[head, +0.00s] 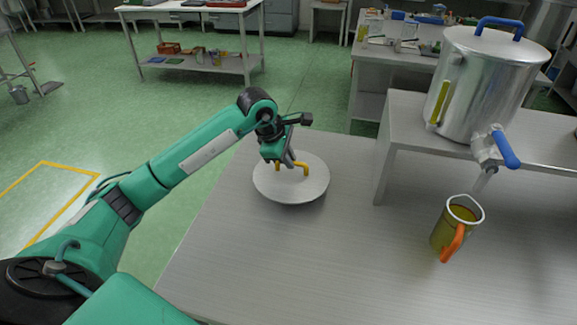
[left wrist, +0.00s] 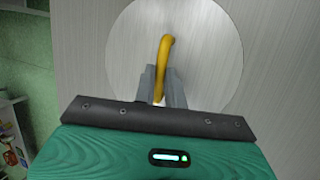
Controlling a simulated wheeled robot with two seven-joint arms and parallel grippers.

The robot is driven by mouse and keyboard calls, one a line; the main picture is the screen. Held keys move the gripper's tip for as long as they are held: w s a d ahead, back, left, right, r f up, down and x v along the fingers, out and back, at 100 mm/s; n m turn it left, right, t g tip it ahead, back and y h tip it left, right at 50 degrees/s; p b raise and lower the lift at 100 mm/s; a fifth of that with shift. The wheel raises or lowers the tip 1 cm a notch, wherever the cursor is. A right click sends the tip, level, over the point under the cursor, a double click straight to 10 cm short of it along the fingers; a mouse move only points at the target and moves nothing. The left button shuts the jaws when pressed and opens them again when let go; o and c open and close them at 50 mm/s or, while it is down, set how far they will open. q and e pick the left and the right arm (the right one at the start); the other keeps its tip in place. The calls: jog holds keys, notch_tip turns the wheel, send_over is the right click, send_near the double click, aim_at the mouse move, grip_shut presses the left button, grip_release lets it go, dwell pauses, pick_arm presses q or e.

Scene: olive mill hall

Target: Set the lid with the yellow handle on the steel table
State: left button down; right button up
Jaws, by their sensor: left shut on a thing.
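The lid (head: 290,190) is a round, pale grey disc with a yellow handle (head: 306,168). It is at the far left part of the steel table (head: 340,255), lying flat on it or just above it; I cannot tell which. My left gripper (head: 289,163) is above the lid and shut on its yellow handle. In the left wrist view the lid (left wrist: 205,60) shows under the left gripper (left wrist: 162,92), with the handle (left wrist: 165,52) between the fingers. My right gripper is not in view.
A steel pot (head: 485,85) with a blue-handled lid and tap stands on a raised shelf (head: 405,115) at the right. A jug (head: 448,232) with an orange handle and yellowish contents stands below the tap. The table's front middle is clear.

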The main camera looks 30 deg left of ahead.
aim_at(292, 172)
pick_arm(q)
notch_tip(292, 172, down, 2)
jog(key=shift+f, duration=0.6)
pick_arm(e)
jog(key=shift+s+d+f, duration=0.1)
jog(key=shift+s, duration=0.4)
pick_arm(q)
jog(key=shift+f, duration=0.15)
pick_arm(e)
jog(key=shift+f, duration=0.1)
pick_arm(q)
jog(key=c, duration=1.6)
grip_release()
jog(key=shift+o, duration=0.7)
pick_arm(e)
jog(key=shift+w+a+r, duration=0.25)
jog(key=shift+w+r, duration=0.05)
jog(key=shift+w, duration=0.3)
